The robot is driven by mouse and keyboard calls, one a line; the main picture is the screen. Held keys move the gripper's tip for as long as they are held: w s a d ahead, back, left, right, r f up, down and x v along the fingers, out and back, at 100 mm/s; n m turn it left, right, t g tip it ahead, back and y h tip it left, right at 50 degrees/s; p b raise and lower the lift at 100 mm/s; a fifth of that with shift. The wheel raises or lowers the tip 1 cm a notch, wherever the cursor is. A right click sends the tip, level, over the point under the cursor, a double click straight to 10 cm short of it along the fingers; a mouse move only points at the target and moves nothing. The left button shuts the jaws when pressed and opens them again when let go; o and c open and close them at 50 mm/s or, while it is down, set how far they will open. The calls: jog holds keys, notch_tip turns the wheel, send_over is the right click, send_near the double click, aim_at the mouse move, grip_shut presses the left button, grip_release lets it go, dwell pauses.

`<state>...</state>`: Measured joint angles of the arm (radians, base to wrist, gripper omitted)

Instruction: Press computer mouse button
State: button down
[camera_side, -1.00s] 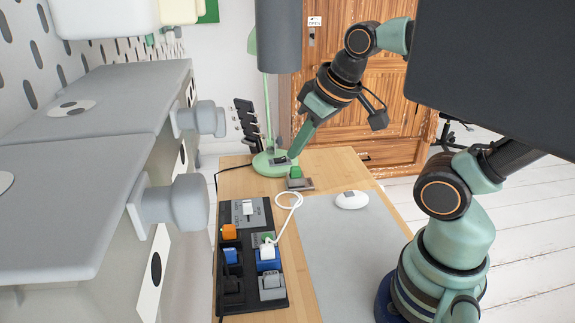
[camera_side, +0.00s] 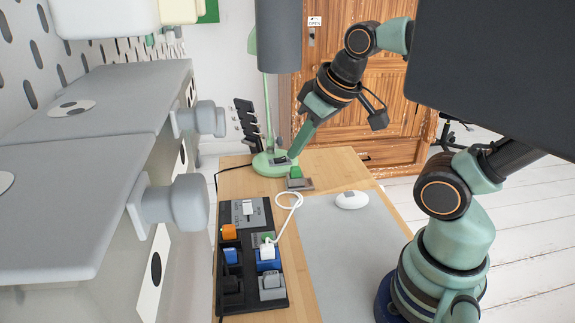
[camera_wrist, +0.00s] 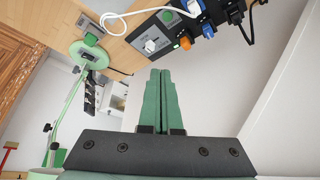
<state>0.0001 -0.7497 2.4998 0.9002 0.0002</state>
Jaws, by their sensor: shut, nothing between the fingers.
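The white computer mouse (camera_side: 352,200) lies on the grey mat (camera_side: 345,250) in the side view. It is not in the wrist view. My gripper (camera_side: 293,157) is beyond the mouse and up to its left, close to the green lamp base (camera_side: 268,168). Its fingers point down and to the left and look closed, with nothing held. In the wrist view my gripper (camera_wrist: 160,72) shows two green fingers pressed together. The side view does not show clearly whether the fingertips touch the lamp base.
A black panel (camera_side: 223,262) with switches and plugs stands at the desk's left, with a white cable (camera_side: 290,208) looping from it. A small green button block (camera_side: 296,180) sits by the lamp. Drawer knobs (camera_side: 190,203) jut out at left. The mat around the mouse is clear.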

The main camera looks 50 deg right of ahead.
jog(key=w+d+f+m+g, duration=0.1)
jog(key=w+d+m+g, duration=0.1)
jog(key=d+m+g, duration=0.4)
jog(key=m+g+y, duration=0.5)
jog(key=m, duration=0.6)
send_over(349, 194)
jog(key=d, duration=0.1)
notch_tip(349, 194, down, 10)
jog(key=shift+w, duration=0.2)
jog(key=shift+f, duration=0.15)
jog(key=shift+f, duration=4.3)
jog(key=shift+f, duration=0.1)
jog(key=shift+d+f, duration=0.1)
jog(key=shift+f, duration=0.2)
